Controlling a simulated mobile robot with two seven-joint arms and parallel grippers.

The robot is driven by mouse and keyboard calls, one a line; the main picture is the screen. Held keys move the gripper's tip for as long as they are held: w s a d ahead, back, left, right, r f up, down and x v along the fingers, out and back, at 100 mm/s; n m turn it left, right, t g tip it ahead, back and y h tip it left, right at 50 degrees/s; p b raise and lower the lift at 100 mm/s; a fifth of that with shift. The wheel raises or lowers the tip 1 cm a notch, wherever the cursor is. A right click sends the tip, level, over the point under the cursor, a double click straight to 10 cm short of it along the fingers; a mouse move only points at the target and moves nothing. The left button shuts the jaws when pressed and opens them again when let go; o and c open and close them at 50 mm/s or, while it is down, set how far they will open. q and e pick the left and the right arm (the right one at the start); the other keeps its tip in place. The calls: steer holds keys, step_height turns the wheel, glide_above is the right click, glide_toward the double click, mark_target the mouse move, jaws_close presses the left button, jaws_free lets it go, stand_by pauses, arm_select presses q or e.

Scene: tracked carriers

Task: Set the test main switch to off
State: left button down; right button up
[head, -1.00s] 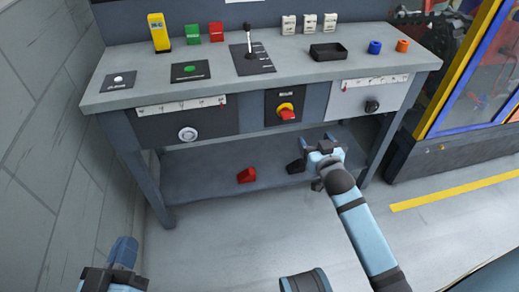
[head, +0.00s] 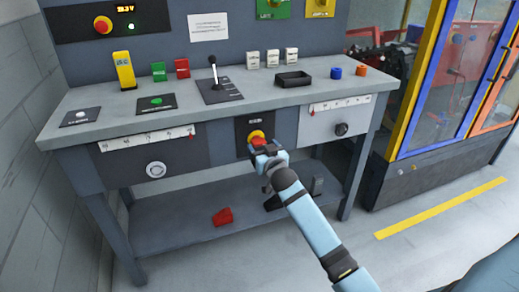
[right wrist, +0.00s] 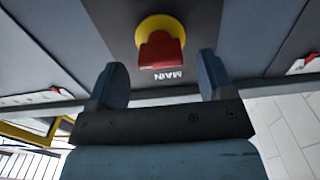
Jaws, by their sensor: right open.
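The main switch (head: 257,137) is a red handle on a yellow disc, set in a black plate on the front of the bench. In the right wrist view the red handle (right wrist: 161,50) stands out from the yellow disc, with the word MAIN upside down beside it. My right gripper (head: 264,148) is right in front of the switch and covers part of it in the head view. Its two fingers (right wrist: 160,80) are apart and empty; the handle shows beyond and between the fingertips, and I cannot tell if they touch it. My left gripper is out of view.
The bench top (head: 240,108) carries a lever (head: 213,72), a black tray (head: 293,79) and several coloured blocks. A red piece (head: 222,216) lies on the lower shelf (head: 170,232). A caged machine (head: 440,90) stands at the right. The floor in front is clear.

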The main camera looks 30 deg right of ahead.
mark_target(259, 142)
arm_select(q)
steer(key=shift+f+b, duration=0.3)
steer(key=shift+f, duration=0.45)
arm_select(e)
steer(key=shift+x, duration=1.45)
steer(key=shift+c, duration=0.4)
